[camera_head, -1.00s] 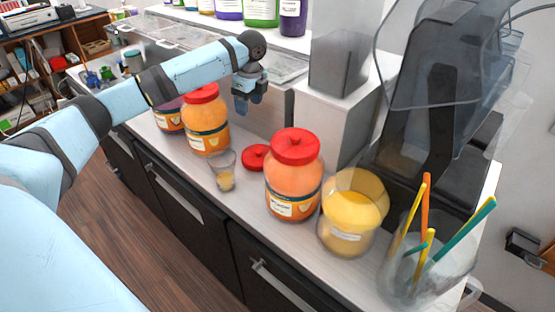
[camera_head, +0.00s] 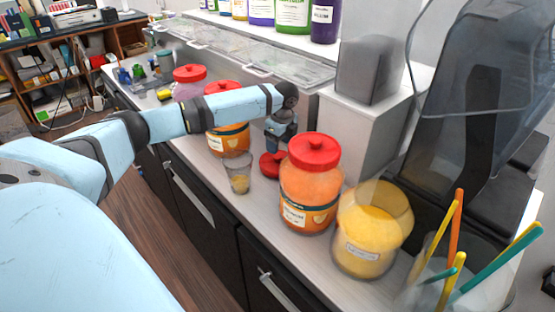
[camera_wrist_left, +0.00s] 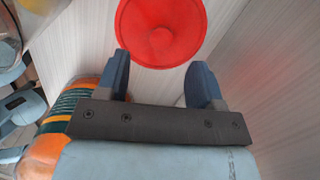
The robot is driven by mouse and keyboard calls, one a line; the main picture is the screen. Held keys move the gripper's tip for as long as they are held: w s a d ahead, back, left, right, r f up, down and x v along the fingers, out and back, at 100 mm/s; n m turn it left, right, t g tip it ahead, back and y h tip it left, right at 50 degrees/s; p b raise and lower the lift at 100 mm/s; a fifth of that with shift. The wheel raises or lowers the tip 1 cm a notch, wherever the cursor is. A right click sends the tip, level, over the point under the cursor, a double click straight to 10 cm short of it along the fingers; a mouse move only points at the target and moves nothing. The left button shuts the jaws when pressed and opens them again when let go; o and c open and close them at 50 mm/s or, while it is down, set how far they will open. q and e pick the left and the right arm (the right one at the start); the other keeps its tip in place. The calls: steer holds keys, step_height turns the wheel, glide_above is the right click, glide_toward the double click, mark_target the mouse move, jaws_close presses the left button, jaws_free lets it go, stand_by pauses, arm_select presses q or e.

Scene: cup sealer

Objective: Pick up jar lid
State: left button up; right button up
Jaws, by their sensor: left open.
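A loose red jar lid (camera_head: 269,166) with a small knob lies on the white counter, behind the glass cup and left of the closed orange jar. My left gripper (camera_head: 279,146) is just above the lid and partly hides it in the head view. In the left wrist view, the round lid (camera_wrist_left: 150,18) lies just beyond my open fingertips (camera_wrist_left: 161,66), with its knob between their lines. The gripper is empty. A jar of yellow contents (camera_head: 368,236) has no lid on it. My right gripper is not in view.
A red-lidded orange jar (camera_head: 308,190) stands close right of the lid. A glass cup (camera_head: 238,177) stands in front. Another orange jar (camera_head: 228,140) is to the left. A white box stand (camera_head: 368,125) rises behind. A pitcher with coloured straws (camera_head: 440,270) is at right.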

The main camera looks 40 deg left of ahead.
mark_target(278, 156)
arm_select(q)
steer(key=f, duration=0.5)
steer(key=shift+a+p, duration=0.35)
steer(key=shift+p, duration=0.05)
steer(key=shift+r, duration=0.1)
steer(key=c, duration=1)
steer(key=shift+r, duration=0.1)
